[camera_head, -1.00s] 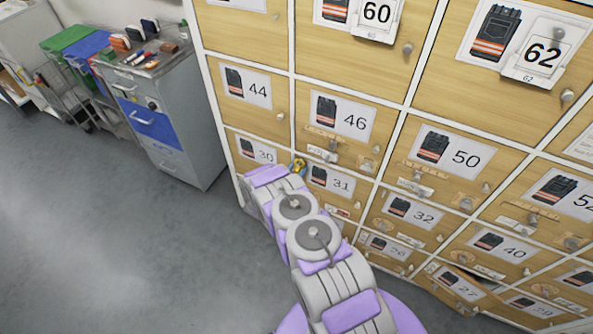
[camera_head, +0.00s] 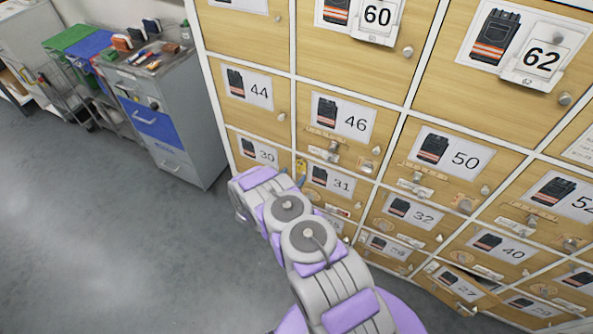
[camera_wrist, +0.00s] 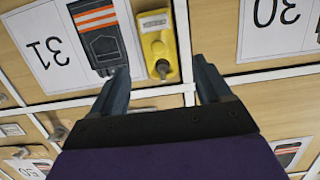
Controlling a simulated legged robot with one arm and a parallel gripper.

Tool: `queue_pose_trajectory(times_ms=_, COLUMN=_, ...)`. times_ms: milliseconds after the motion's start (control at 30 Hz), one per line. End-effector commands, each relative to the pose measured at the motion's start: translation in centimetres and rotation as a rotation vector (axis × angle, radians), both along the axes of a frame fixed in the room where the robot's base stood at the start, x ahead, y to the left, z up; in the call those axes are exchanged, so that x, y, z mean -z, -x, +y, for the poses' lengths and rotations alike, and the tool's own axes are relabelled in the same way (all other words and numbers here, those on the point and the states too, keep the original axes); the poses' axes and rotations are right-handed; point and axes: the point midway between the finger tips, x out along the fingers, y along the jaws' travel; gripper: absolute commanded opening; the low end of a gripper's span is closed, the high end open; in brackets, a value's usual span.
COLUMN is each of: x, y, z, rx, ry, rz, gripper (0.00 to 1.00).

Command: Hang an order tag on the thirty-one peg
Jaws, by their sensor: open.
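The tag looks flat against the door. My gripper (camera_wrist: 160,85) is open, its two dark fingers apart on either side of the tag's peg end, with nothing held. In the head view the yellow tag (camera_head: 301,170) shows as a small spot left of the 31 card (camera_head: 332,180).
Numbered wooden lockers with knobs and cards fill the right, including 30 (camera_head: 259,152), 46 (camera_head: 343,118) and 32 (camera_head: 414,212). The 27 door (camera_head: 455,285) stands ajar. A grey cabinet (camera_head: 165,115) is at the left. The floor (camera_head: 110,240) before it is clear.

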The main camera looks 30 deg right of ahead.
Motion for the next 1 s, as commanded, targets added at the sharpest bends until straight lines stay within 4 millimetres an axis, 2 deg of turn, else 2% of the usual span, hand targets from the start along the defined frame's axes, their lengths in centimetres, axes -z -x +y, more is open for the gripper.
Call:
queue_pose_trajectory(times_ms=33, x=-0.5, y=0.6, z=1.1, rx=-0.005, ry=0.000, rz=0.001, gripper=0.78)
queue_pose_trajectory(times_ms=300, x=-1.7, y=4.3, z=5.8, rx=-0.006, ry=0.000, rz=0.002, gripper=0.78)
queue_pose_trajectory(times_ms=500, x=-2.3, y=6.4, z=8.5, rx=-0.003, ry=0.000, rz=0.000, gripper=0.78)
queue_pose_trajectory(times_ms=700, x=-2.5, y=7.4, z=9.7, rx=-0.001, ry=-0.002, rz=0.000, gripper=0.78)
queue_pose_trajectory(times_ms=1000, x=-2.6, y=7.6, z=9.9, rx=0.001, ry=-0.003, rz=0.000, gripper=0.78)
